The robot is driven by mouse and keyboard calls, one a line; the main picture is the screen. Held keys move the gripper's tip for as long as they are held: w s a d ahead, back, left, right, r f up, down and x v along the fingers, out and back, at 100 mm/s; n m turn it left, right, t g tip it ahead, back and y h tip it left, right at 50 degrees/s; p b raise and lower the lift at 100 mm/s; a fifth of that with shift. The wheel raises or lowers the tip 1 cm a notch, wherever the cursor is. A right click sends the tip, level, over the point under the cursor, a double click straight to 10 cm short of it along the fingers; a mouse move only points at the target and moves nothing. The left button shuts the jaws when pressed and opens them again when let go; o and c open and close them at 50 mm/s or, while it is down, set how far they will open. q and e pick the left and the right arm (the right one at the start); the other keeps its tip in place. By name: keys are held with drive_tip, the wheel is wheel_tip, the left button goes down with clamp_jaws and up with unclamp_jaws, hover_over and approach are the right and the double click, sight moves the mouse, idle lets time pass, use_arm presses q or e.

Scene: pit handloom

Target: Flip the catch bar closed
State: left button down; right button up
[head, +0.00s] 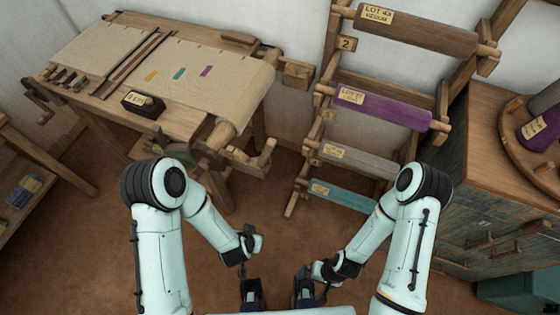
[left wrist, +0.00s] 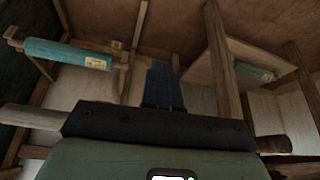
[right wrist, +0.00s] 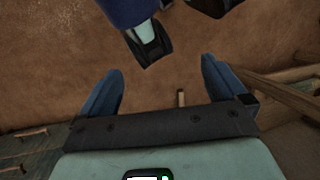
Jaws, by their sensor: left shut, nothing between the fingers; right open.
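I cannot tell for sure which part is the catch bar. The wooden loom (head: 190,140) stands at the left in the head view, with short wooden pieces (head: 250,158) at its front right corner. A wooden rack (head: 325,120) of cloth rolls stands right of it. My left gripper (head: 252,293) is shut and empty, low in the head view; its closed dark fingers show in the left wrist view (left wrist: 163,82). My right gripper (head: 304,290) is open and empty beside it; its blue fingers are spread in the right wrist view (right wrist: 162,85). Both grippers are apart from loom and rack.
The rack holds brown, purple (head: 382,108), grey and teal (head: 342,194) rolls. A drawer cabinet (head: 490,190) stands at the right, a low shelf (head: 30,180) at the left. Brown floor (head: 275,205) between is clear.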

sight(266, 155)
use_arm(q)
drive_tip(key=w+d+r+m+t+b, duration=0.2)
drive_tip(key=w+d+r+m+t, duration=0.4)
drive_tip(key=r, duration=0.3)
drive_tip(key=s+d+r+m+t+y+b, duration=0.1)
drive_tip(key=s+d+r+m+t, duration=0.1)
drive_tip(key=r, duration=0.5)
drive_tip(key=s+d+r+m+t+y+b, duration=0.1)
drive_tip(key=s+d+r+m+t+b, duration=0.1)
drive_tip(key=r, duration=0.5)
drive_tip(key=s+d+r+m+t+y+b, duration=0.2)
drive_tip(key=s+d+r+m+t, duration=0.1)
drive_tip(key=r, duration=0.5)
drive_tip(key=shift+s+d+m, duration=0.3)
drive_tip(key=shift+s+d, duration=0.5)
drive_tip(key=shift+d, duration=0.05)
use_arm(e)
wheel_tip(266, 155, down, 7)
drive_tip(key=shift+f, duration=0.2)
use_arm(q)
drive_tip(key=shift+w, duration=0.1)
use_arm(e)
drive_tip(key=shift+s, duration=0.1)
